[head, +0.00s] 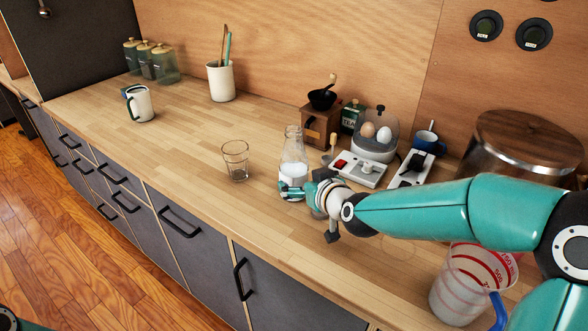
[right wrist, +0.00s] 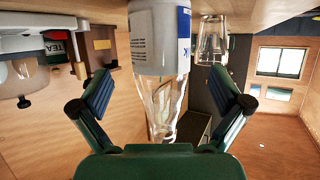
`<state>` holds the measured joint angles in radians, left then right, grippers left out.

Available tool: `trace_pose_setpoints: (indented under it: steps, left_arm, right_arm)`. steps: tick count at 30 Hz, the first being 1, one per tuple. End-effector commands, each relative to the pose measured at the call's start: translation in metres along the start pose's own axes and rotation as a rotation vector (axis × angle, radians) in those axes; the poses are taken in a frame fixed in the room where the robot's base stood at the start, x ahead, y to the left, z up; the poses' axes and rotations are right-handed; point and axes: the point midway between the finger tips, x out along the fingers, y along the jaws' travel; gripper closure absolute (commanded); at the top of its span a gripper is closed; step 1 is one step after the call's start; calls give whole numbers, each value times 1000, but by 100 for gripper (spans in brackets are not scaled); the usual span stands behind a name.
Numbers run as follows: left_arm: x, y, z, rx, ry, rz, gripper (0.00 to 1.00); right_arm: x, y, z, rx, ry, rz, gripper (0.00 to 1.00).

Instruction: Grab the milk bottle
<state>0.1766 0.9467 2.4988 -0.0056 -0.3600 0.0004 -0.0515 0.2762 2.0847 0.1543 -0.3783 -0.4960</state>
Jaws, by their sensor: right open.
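The milk bottle (head: 294,157) is clear glass with a narrow neck and white milk in its lower part. It stands upright on the wooden counter. My right gripper (head: 307,192) is beside its lower part, and a fingertip overlaps the bottle in the head view. In the right wrist view, which is upside down, the bottle (right wrist: 154,38) with its white and blue label lies between the two spread fingers of the gripper (right wrist: 160,78). A gap shows on both sides, so the gripper is open and holds nothing. My left gripper is not in view.
An empty glass (head: 235,161) stands left of the bottle. A measuring jug (head: 462,290) stands near the front edge under my right arm. The counter's left middle is clear.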

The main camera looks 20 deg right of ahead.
Motion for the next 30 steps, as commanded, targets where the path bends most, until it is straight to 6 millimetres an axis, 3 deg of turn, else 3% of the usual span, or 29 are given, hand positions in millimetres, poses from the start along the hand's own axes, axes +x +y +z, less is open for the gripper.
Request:
trace_pose_setpoints:
  steps: [5,13,22,30]
  left_arm:
    - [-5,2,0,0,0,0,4]
    - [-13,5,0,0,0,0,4]
    - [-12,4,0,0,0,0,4]
    - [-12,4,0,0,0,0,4]
  right_arm:
    - [12,0,-4,0,-1,0,0]
    - [48,-2,-9,-1,-2,-2,0]
    - [54,-2,-9,-1,0,-2,0]
    - [53,-2,-9,0,0,-2,43]
